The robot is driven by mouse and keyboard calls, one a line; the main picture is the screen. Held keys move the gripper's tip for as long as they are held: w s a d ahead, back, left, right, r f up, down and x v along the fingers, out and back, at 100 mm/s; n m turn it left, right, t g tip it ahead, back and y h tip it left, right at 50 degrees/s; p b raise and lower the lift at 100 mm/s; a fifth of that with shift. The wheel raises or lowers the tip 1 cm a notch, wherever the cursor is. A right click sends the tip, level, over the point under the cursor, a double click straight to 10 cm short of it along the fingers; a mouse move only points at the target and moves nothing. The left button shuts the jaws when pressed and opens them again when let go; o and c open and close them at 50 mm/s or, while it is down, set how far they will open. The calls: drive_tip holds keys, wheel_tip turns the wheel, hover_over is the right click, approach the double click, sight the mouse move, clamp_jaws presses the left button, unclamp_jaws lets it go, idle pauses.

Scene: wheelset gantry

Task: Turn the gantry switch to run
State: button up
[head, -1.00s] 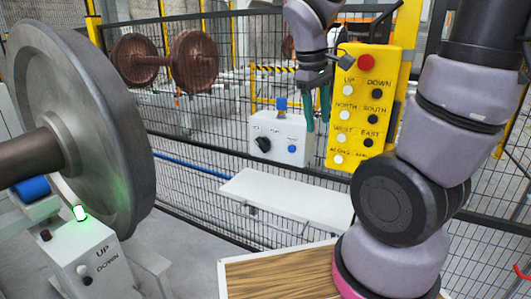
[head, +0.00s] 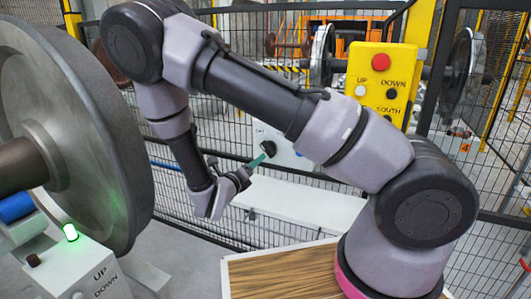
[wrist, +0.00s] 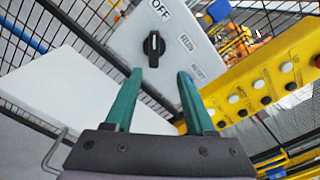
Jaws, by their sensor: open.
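The gantry switch is a black rotary knob (wrist: 153,48) on the face of a light grey box (wrist: 185,45). In the wrist view, OFF is printed just above the knob and two smaller, hard-to-read labels run down to its right. The knob's grip bar stands roughly upright in that view, with its upper end towards OFF. My gripper (wrist: 158,74) is open, its two green fingers pointing at the knob, with nothing between them. In the head view, my gripper (head: 260,159) is at the left of the box, close to the knob (head: 268,148); my arm hides part of the box.
A yellow button panel (head: 385,85) with a red button (head: 384,62) stands right of the box. Wire mesh fencing (head: 240,145) runs behind. A white surface (head: 310,212) lies below the box. A large wheel (head: 95,110) is at the left.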

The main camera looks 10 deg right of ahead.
sight(266, 151)
drive_tip(key=shift+n+t, duration=0.3)
drive_tip(key=shift+n, duration=0.2)
drive_tip(key=x, duration=0.7)
drive_tip(key=f+x, duration=0.1)
drive_tip(key=x, duration=0.2)
drive_tip(key=shift+w+a+r, duration=0.1)
drive_tip(key=shift+w+a, duration=0.15)
drive_tip(key=shift+w, duration=0.15)
clamp_jaws()
